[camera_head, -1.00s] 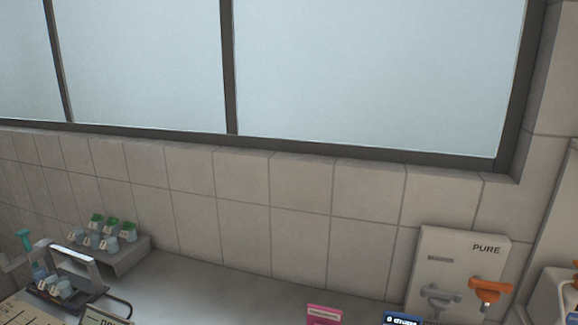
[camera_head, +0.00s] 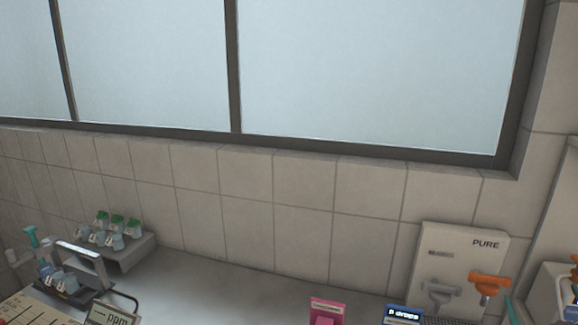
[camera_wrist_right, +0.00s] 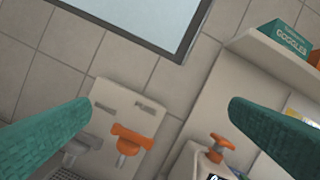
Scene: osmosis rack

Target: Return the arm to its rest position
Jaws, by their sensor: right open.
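My right gripper (camera_wrist_right: 161,104) is open, its two teal fingers apart with nothing between them in the right wrist view. One teal fingertip (camera_head: 513,312) shows at the lower right edge of the head view, close to the PURE panel in the picture; the rest of that arm is out of frame. My left gripper is not in view.
A pale PURE panel (camera_head: 488,256) with an orange tap (camera_head: 490,283) and a grey tap (camera_head: 438,293) stands against the tiled wall. Green-capped vials (camera_head: 117,222) sit on a small shelf at left. Pink (camera_head: 326,308) and blue (camera_head: 402,314) boxes stand in front.

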